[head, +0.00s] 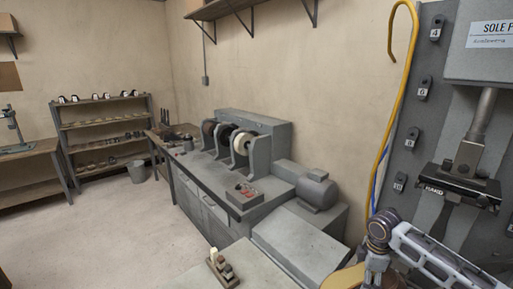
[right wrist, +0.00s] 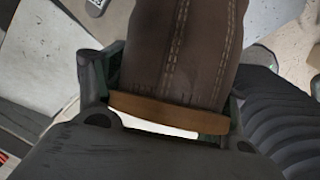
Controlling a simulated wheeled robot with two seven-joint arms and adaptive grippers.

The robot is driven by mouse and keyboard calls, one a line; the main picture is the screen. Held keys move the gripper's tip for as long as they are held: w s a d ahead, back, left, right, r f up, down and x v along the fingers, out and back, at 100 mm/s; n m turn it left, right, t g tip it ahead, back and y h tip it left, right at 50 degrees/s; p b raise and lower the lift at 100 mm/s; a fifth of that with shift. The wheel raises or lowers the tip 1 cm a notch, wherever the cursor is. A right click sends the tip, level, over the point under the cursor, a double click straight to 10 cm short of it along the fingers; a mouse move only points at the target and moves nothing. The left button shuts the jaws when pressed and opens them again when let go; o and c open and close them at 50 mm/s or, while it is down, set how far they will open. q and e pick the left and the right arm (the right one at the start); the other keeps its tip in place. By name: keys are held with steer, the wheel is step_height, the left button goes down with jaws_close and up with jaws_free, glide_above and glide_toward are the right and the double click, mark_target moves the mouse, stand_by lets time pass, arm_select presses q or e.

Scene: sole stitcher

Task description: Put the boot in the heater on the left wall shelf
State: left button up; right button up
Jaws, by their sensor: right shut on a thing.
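A brown boot (right wrist: 185,45) with light stitching and a tan band at its edge fills the upper middle of the right wrist view. My right gripper (right wrist: 168,92) is shut on it, with a finger on each side of the boot. Only part of the boot shows. In the head view my right arm comes in at the lower right, and I cannot make out the boot there. A small wall shelf (head: 8,36) is cut off at the far upper left of the head view. I cannot make out a heater on it. My left gripper is not in view.
A grey bench with grinding wheels (head: 242,145) and a motor (head: 307,187) runs along the wall. A large grey press (head: 450,110) with a yellow hose stands at the right. A shoe rack (head: 103,127) and a bucket (head: 136,172) are farther back. Floor at left is clear.

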steer(key=m, duration=0.2)
steer(key=d+m, duration=0.1)
steer(key=m, duration=0.1)
steer(key=shift+s+r+m, duration=0.15)
steer(key=shift+m, duration=0.25)
steer(key=m, duration=0.4)
steer(key=shift+s+d+r+m+h, duration=0.2)
steer(key=shift+d+r+m+h, duration=0.1)
steer(key=shift+m, duration=0.1)
steer(key=m, duration=0.3)
steer(key=shift+a+r+m, duration=0.3)
steer(key=shift+r+m, duration=0.05)
steer(key=shift+m, duration=0.05)
steer(key=shift+s+a+m, duration=0.1)
steer(key=shift+a+m, duration=0.6)
steer(key=shift+m, duration=0.3)
glide_above(342, 284)
steer(key=s+a, duration=0.2)
steer(key=s, duration=0.1)
steer(key=shift+s+f, duration=0.2)
steer(key=shift+f, duration=0.5)
steer(key=s+a+f, duration=0.2)
steer(key=a+f, duration=0.1)
steer(key=a, duration=0.2)
steer(key=shift+s, duration=0.35)
steer(key=shift+a, duration=0.1)
